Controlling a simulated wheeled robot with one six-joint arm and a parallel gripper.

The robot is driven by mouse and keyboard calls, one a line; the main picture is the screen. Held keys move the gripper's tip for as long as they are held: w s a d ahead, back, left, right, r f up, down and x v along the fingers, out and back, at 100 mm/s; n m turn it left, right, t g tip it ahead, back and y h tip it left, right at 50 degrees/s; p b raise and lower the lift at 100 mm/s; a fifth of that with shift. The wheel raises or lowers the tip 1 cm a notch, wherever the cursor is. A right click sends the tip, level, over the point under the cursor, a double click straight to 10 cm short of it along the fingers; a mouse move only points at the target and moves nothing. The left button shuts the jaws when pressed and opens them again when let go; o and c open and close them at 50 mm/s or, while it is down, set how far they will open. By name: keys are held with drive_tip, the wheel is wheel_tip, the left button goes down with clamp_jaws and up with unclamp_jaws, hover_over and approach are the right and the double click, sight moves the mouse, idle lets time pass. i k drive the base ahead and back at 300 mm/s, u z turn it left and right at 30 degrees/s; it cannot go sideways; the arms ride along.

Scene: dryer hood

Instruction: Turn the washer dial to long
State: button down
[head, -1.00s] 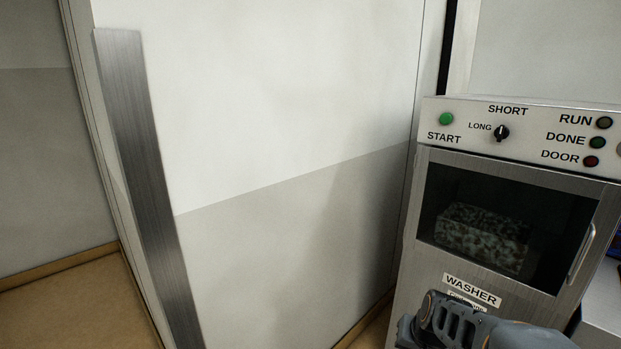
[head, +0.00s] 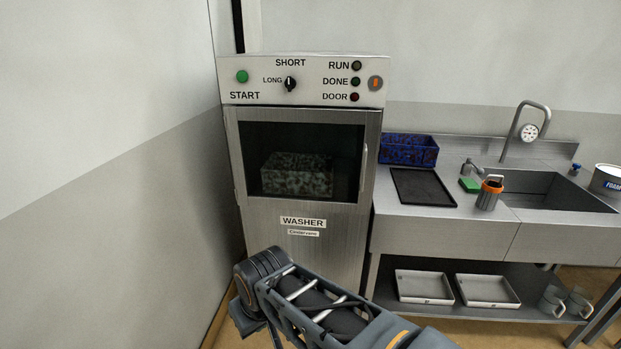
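The washer (head: 340,240) is a steel cabinet with a dark window, standing left of the middle in the head view. Its dial (head: 290,84) is a small black knob on the white top panel. LONG is printed to its left and SHORT above it. The dial's pale mark appears to point upward, toward SHORT, though it is small. A green START button (head: 242,77) is left of the dial. Part of my arm is in front of the washer's lower part, apart from the panel. My gripper is not in view.
A speckled block-shaped item (head: 297,175) shows behind the washer window. A door handle (head: 363,165) is on its right edge. A steel sink counter (head: 420,232) adjoins at right, with a blue crate (head: 408,149) and black tray (head: 422,187). A pale wall (head: 110,190) closes the left side.

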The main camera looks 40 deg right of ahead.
sight(290, 83)
drive_tip(key=k, duration=0.5)
drive_tip(key=z, duration=1.55)
drive_tip(key=i, duration=1.15)
drive_tip(key=u, duration=0.55)
